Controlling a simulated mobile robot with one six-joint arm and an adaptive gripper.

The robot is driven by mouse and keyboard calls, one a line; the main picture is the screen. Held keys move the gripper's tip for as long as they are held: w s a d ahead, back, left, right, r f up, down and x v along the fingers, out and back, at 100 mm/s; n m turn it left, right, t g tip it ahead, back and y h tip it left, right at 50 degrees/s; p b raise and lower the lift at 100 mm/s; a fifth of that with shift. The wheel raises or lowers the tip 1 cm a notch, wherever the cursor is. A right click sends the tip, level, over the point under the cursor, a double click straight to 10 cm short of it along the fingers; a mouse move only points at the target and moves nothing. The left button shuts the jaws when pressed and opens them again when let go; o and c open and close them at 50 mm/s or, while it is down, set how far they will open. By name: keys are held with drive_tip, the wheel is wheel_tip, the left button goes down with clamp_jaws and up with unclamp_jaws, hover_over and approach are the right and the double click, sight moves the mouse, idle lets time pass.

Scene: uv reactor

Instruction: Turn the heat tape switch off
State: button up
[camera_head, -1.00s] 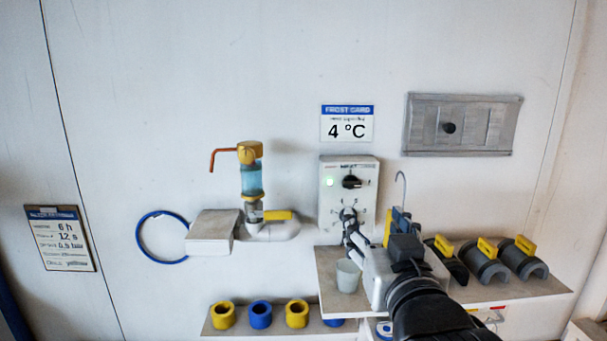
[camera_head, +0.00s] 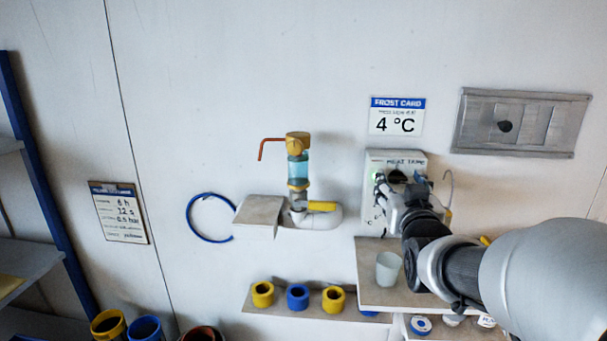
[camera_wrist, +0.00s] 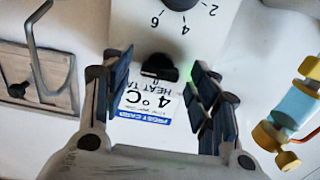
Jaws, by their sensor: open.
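The heat tape box (camera_head: 376,160) is a pale panel on the wall under the frost card. In the head view my gripper covers most of its front. The wrist view, upside down, shows its black switch knob (camera_wrist: 160,67) by the "HEAT TAPE" label and a "0" mark. A green light (camera_wrist: 194,72) glows beside my right-hand finger. My gripper (camera_wrist: 160,85) is open, with its fingers apart on either side of the knob in that view. It also shows at the box in the head view (camera_head: 398,182). I cannot tell whether a finger touches the knob.
The frost card (camera_head: 397,116) reads 4 °C. A blue-glass fitting (camera_head: 298,170) with yellow parts is to the left. A white cup (camera_head: 388,269) stands on the shelf (camera_head: 375,293) below. A metal hook (camera_wrist: 42,60) is close to my gripper.

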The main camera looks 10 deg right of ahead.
drive_tip(key=shift+w, duration=0.4)
drive_tip(key=c, duration=1.1)
